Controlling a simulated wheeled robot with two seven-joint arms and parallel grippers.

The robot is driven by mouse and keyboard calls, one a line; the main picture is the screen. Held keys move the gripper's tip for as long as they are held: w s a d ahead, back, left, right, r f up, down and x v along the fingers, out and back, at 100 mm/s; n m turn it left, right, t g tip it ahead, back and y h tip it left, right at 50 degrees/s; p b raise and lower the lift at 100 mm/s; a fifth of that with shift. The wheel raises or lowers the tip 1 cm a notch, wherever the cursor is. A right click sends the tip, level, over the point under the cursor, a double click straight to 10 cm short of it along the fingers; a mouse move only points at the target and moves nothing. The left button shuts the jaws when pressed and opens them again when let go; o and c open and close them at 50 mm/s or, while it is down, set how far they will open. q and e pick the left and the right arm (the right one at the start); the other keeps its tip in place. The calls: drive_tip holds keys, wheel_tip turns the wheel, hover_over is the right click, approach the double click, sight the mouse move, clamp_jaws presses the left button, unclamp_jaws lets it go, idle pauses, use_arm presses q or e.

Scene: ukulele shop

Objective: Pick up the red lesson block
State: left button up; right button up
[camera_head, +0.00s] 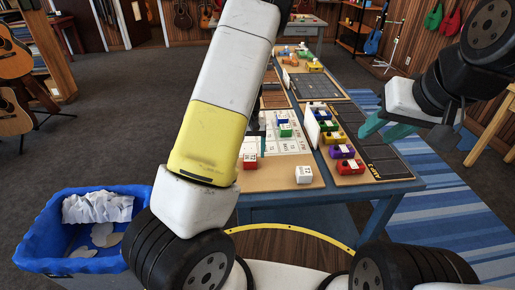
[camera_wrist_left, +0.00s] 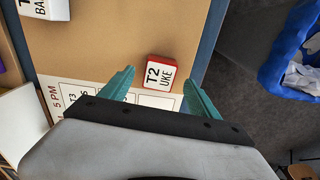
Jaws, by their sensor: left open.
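The red lesson block (camera_head: 249,160) sits on the tan near part of the table board, beside my left forearm in the head view. In the left wrist view the block (camera_wrist_left: 161,73) shows a white face reading "T2 UKE" with red edges. My left gripper (camera_wrist_left: 158,77) is open, its teal fingers on either side of the block in that picture; contact cannot be seen.
A white block (camera_head: 304,174) stands right of the red one. A printed schedule grid (camera_head: 290,147) with blue and green blocks lies beyond. Several coloured blocks (camera_head: 335,137) line the right-hand tray. A blue bin (camera_head: 53,215) with paper stands at lower left.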

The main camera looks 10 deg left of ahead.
sight(250, 157)
use_arm(q)
drive_tip(key=shift+f, duration=1.9)
drive_tip(key=c, duration=1.4)
drive_tip(key=shift+c, duration=0.2)
drive_tip(key=shift+r, duration=0.15)
